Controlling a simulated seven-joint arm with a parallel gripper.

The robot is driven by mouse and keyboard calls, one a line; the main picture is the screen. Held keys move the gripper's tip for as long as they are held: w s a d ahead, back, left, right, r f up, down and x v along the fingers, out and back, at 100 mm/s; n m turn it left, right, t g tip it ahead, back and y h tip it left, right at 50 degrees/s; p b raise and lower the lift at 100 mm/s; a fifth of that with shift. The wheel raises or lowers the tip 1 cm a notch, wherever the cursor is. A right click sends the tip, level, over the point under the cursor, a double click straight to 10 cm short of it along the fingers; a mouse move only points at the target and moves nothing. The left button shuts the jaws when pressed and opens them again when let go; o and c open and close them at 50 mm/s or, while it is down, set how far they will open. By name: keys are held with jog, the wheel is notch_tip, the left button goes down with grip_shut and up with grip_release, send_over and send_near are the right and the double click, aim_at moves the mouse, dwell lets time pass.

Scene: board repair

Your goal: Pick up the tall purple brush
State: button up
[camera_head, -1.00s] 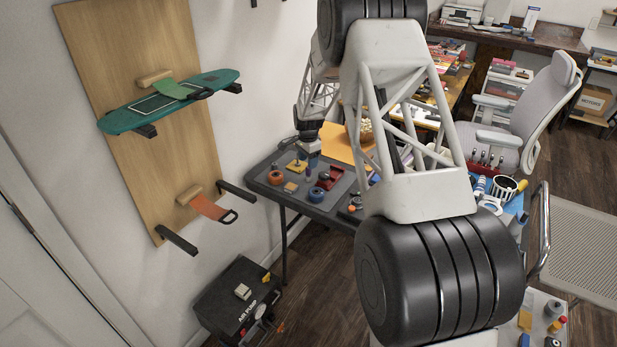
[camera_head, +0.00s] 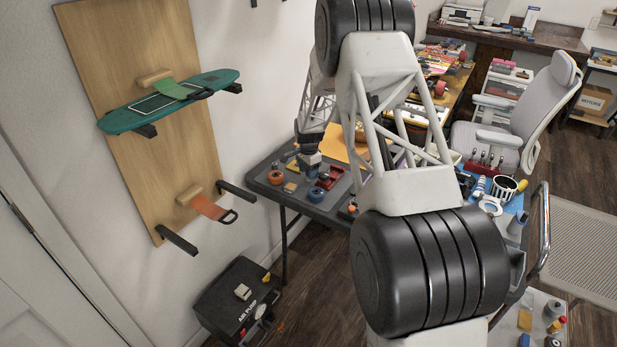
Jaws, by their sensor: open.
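My gripper (camera_head: 310,161) is small and far off in the head view, pointing down over the grey tray on the table at the wall. Its jaws are open. A small blue-purple upright thing (camera_head: 313,173) shows just under the gripper; it may be the tall purple brush, but it is too small and too covered to be sure. I cannot tell whether the jaws touch it or stand around it. My own large arm links hide much of the table to the right.
An orange roll (camera_head: 276,177), a blue roll (camera_head: 316,195) and a red tool (camera_head: 330,178) lie close around the gripper on the dark table (camera_head: 262,184). An orange-yellow sheet (camera_head: 345,142) lies behind. A wooden wall board (camera_head: 150,110) with a teal skateboard deck (camera_head: 165,105) stands to the left.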

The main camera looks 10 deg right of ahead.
jog(key=shift+f, duration=0.45)
jog(key=c, duration=1)
jog(key=shift+r, duration=0.15)
jog(key=shift+r, duration=1.4)
jog(key=shift+s+r, duration=0.25)
jog(key=shift+r, duration=0.05)
jog(key=s, duration=0.5)
jog(key=s+r, duration=0.1)
jog(key=s, duration=0.9)
jog(key=shift+s+a+r, duration=0.15)
jog(key=shift+s+a, duration=0.1)
jog(key=shift+a, duration=0.1)
